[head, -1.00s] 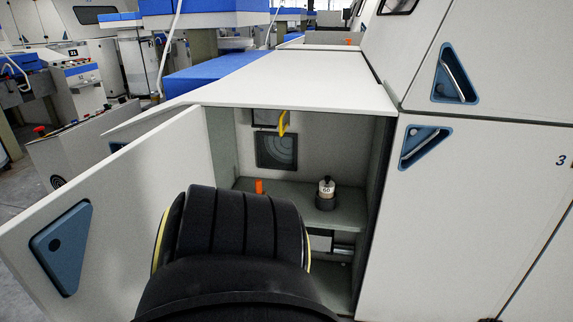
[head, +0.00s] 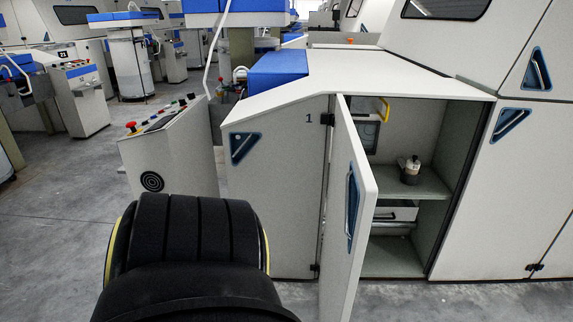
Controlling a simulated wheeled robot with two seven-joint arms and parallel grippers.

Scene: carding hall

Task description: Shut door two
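One cabinet door (head: 366,262) stands open, hinged on its left beside the panel marked 1. It juts out toward me and is seen steeply from the side, with a blue triangular handle plate (head: 352,208) on its visible face. I see no number on it; it lies between the panels marked 1 and, earlier, 3. The cabinet opening (head: 420,262) is uncovered to its right. Neither gripper is in view. A black ribbed part of my own body fills the lower left middle, apart from the door in the picture.
The closed panel marked 1 (head: 280,190) is left of the door. Inside the cabinet, a dark weight with a pale top (head: 411,171) stands on a shelf (head: 428,188). A control console (head: 168,155) stands at left. Grey floor (head: 50,240) is open at left.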

